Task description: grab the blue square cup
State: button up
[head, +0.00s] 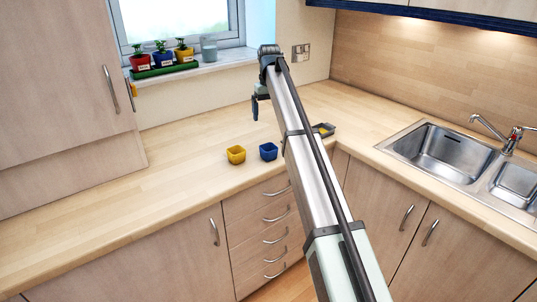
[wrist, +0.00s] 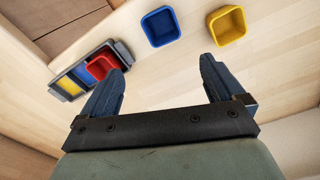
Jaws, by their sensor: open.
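The blue square cup (head: 268,151) stands upright on the wooden worktop near its front edge, just right of the yellow cup (head: 236,154). In the wrist view the blue cup (wrist: 160,27) shows at the top middle, beyond my fingertips, with the yellow cup (wrist: 228,25) to its right. My gripper (head: 258,102) is above the worktop, behind the blue cup in the head view. In the wrist view my gripper (wrist: 162,78) is open with nothing between its fingers. It is apart from both cups.
A dark tray (head: 324,130), partly hidden by my arm, holds a red cup (wrist: 101,66) and blue and yellow sections. The sink (head: 447,152) is at the right. Potted plants (head: 163,58) stand on the windowsill. The worktop left of the cups is clear.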

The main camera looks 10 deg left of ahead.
jog(key=n, duration=2.1)
send_over(268, 146)
jog(key=s, duration=0.3)
jog(key=f, duration=0.6)
jog(key=d+f, duration=0.1)
jog(key=f, duration=0.2)
jog(key=shift+w, duration=0.15)
jog(key=shift+a+f, duration=0.2)
jog(key=shift+f, duration=2.35)
jog(key=c, duration=1)
